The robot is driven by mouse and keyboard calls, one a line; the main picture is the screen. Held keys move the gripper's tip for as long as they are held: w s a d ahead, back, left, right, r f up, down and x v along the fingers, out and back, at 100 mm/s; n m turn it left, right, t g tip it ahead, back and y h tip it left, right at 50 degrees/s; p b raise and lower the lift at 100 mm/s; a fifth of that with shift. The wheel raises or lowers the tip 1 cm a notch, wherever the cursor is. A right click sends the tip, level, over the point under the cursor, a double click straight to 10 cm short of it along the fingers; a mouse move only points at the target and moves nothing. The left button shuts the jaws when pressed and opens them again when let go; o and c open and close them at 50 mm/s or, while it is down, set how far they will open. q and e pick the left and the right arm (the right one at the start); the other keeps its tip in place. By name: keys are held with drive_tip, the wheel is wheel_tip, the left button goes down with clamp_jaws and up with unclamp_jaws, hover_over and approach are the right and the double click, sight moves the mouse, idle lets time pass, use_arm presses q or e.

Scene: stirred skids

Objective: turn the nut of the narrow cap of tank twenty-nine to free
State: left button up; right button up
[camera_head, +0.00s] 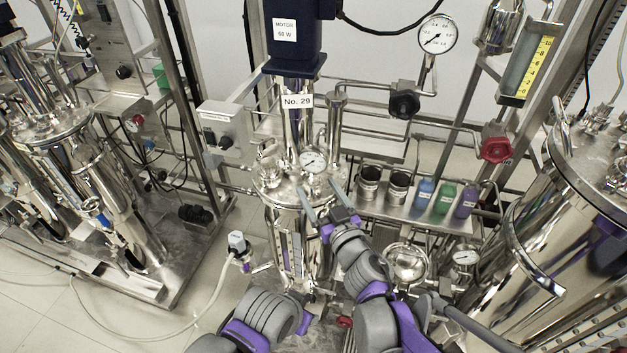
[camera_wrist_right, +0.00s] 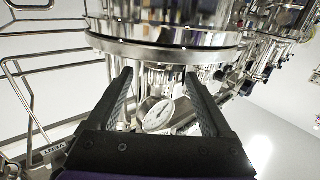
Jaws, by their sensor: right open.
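Tank twenty-nine (camera_head: 290,190) stands in the middle of the head view, under a hanging label "No. 29" (camera_head: 298,101). Its shiny lid carries a round dial gauge (camera_head: 313,161) and several metal fittings. I cannot tell which fitting is the narrow cap, and its nut is not clear. My right gripper (camera_head: 319,190) is open at the front of the lid, below the gauge. In the right wrist view the two dark fingers (camera_wrist_right: 157,77) stand apart with nothing gripped; a dial gauge (camera_wrist_right: 158,115) shows beyond them. My left gripper is out of view.
A blue motor (camera_head: 293,35) rises above the tank. To the right, a shelf holds two steel cups (camera_head: 384,186) and blue, green and purple bottles (camera_head: 443,199). A red valve knob (camera_head: 495,149) and a large steel vessel (camera_head: 565,210) stand farther right.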

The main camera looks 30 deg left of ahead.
sight(317, 189)
drive_tip(key=shift+x, duration=1.7)
